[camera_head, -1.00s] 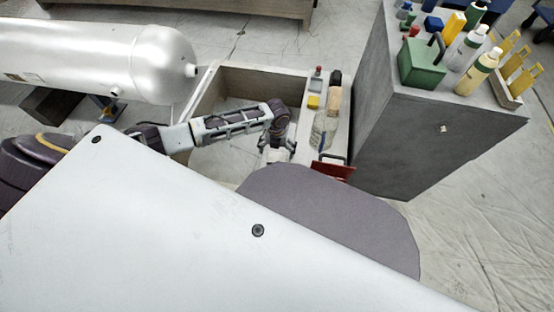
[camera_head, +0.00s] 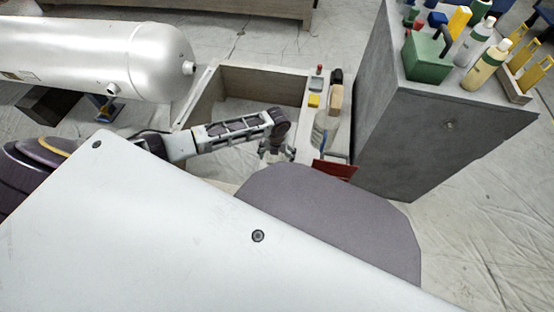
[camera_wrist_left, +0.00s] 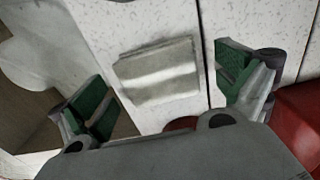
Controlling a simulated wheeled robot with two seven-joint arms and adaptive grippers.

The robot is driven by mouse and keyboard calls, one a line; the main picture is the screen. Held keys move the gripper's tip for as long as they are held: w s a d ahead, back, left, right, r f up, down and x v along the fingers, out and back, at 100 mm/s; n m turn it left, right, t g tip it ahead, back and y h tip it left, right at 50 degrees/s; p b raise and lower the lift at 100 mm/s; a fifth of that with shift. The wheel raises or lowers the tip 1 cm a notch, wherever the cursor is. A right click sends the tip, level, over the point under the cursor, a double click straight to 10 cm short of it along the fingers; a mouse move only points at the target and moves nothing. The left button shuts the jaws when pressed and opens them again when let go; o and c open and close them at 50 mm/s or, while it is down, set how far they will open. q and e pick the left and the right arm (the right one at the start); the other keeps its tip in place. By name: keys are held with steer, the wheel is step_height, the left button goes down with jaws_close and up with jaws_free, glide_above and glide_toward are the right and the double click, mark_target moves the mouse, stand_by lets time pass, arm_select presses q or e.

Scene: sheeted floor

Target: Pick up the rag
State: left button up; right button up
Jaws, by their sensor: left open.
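The rag (camera_wrist_left: 158,70) is a folded grey-beige cloth with a paler band, lying on a speckled whitish surface in the left wrist view. My left gripper (camera_wrist_left: 165,88) is open, with one green-padded finger to the left of the rag and one to the right. The rag lies between and a little beyond the fingertips, apart from both. In the head view my left gripper (camera_head: 277,150) hangs by the ledge of the open box (camera_head: 262,78). I cannot make out the rag there. My right gripper is not in view.
A red object (camera_head: 335,170) sits beside the ledge, with a yellow block (camera_head: 314,101) and a tan-and-black item (camera_head: 335,100) further along. A tall grey cabinet (camera_head: 430,140) carrying bottles and a green toolbox (camera_head: 426,62) stands right. A silver tank (camera_head: 100,55) is at left.

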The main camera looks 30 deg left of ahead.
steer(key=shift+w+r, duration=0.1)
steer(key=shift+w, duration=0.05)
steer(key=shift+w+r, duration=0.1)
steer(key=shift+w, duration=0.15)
arm_select(q)
steer(key=shift+c, duration=0.4)
steer(key=c, duration=1)
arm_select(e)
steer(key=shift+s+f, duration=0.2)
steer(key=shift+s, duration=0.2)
arm_select(q)
steer(key=shift+r, duration=0.15)
